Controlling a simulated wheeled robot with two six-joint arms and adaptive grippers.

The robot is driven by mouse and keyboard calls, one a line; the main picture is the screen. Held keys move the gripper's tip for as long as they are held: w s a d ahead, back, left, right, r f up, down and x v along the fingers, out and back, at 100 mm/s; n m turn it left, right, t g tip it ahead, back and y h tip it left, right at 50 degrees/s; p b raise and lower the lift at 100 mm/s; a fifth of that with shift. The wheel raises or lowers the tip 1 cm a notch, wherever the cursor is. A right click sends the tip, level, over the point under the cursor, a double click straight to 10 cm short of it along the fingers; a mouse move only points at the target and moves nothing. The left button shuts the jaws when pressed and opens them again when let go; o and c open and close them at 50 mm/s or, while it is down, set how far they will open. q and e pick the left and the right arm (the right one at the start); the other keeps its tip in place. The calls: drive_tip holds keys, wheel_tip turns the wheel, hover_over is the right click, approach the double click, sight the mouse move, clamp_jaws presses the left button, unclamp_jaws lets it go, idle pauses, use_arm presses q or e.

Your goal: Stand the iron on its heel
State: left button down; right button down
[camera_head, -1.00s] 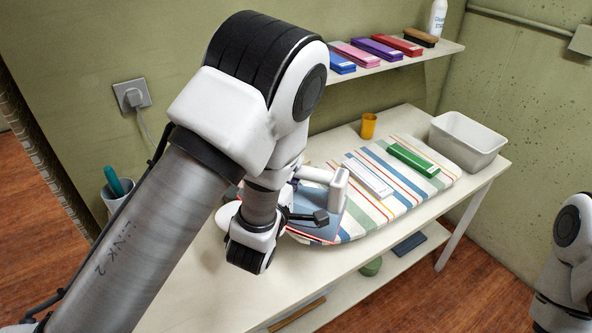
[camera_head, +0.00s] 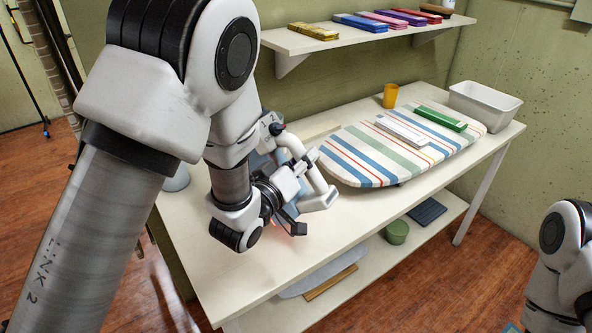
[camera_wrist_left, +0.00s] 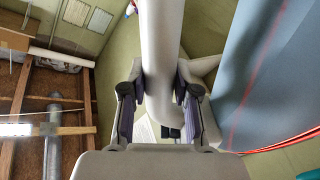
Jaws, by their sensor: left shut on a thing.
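The iron's white handle (camera_head: 318,180) shows beyond my left gripper (camera_head: 292,190), over the table to the left of the striped ironing board (camera_head: 340,165). Part of its blue-grey body (camera_head: 264,162) shows behind my wrist, apparently tilted up; most is hidden. In the left wrist view the two fingers of my left gripper (camera_wrist_left: 163,108) are shut around the white handle (camera_wrist_left: 160,40), with the blue-grey body (camera_wrist_left: 275,75) at right. I cannot tell whether the heel touches the table. My right arm is at the right edge; its gripper is out of view.
A white bin (camera_head: 485,105), a yellow cup (camera_head: 390,95) and a green box (camera_head: 441,118) are toward the table's far end. A wall shelf (camera_head: 350,42) holds coloured boxes. The near left tabletop (camera_head: 225,275) is clear. A green bowl (camera_head: 397,232) sits on the lower shelf.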

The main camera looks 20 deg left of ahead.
sight(313, 177)
use_arm(q)
drive_tip(key=f+m+b, duration=0.1)
drive_tip(key=m+b, duration=0.1)
drive_tip(key=d+f+m+h+b, duration=0.1)
drive_tip(key=m+b, duration=0.1)
drive_tip(key=m, duration=0.1)
drive_tip(key=f+m+h+b, duration=0.1)
drive_tip(key=f+m+b, duration=0.1)
drive_tip(key=shift+w+d+m+g, duration=0.2)
drive_tip(key=shift+d+m+g, duration=0.1)
drive_tip(key=shift+d+g, duration=0.1)
drive_tip(key=shift+d+f+m+h+b, duration=0.2)
drive_tip(key=shift+m+h+b, duration=0.3)
drive_tip(key=shift+m+b, duration=0.35)
drive_tip(key=shift+f+b, duration=2.4)
drive_tip(key=shift+f, duration=0.65)
